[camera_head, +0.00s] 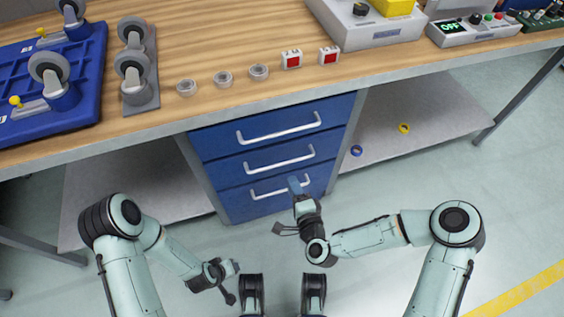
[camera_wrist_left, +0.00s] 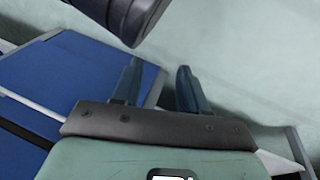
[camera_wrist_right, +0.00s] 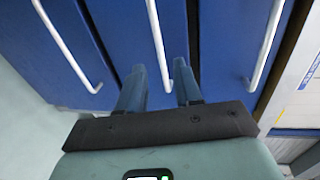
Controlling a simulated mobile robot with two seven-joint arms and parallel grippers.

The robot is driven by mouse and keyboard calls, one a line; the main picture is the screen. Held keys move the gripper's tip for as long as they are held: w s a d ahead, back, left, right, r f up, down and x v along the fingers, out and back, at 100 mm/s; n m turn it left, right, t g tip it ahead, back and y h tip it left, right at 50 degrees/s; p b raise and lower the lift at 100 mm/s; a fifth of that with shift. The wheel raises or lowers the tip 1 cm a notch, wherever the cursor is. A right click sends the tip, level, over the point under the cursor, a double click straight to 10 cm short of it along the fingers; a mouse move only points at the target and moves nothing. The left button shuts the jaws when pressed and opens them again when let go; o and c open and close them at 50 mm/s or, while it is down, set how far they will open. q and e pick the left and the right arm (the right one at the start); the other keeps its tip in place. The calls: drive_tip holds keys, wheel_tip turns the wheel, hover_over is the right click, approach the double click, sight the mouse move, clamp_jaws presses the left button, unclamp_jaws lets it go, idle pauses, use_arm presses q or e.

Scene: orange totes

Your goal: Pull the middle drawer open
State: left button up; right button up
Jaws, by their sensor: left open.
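A blue cabinet with three drawers hangs under the workbench. The middle drawer (camera_head: 246,167) has a pale bar handle (camera_head: 278,160), and its front looks flush with the others. My right gripper (camera_head: 294,181) is in front of the drawers, overlapping the bottom handle in the head view. In the right wrist view its fingers (camera_wrist_right: 160,78) are apart, with one end of the middle handle (camera_wrist_right: 157,42) showing between their tips; contact cannot be told. My left gripper (camera_head: 236,267) is low at the left, away from the cabinet. Its fingers (camera_wrist_left: 157,75) are apart and empty.
The top drawer (camera_head: 225,140) and bottom drawer (camera_head: 235,203) sit above and below. A lower shelf (camera_head: 425,110) on the right holds a yellow and a blue ring. Floor in front is clear.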

sight(283, 163)
drive_tip(key=b+x, duration=0.2)
drive_tip(key=x, duration=0.9)
drive_tip(key=shift+f+b, duration=0.1)
drive_tip(key=shift+b, duration=0.3)
use_arm(q)
drive_tip(key=s+f+g, duration=0.2)
drive_tip(key=s+f, duration=0.3)
drive_tip(key=s, duration=0.1)
drive_tip(key=shift+a, duration=0.4)
use_arm(e)
drive_tip(key=shift+s, duration=0.1)
clamp_jaws()
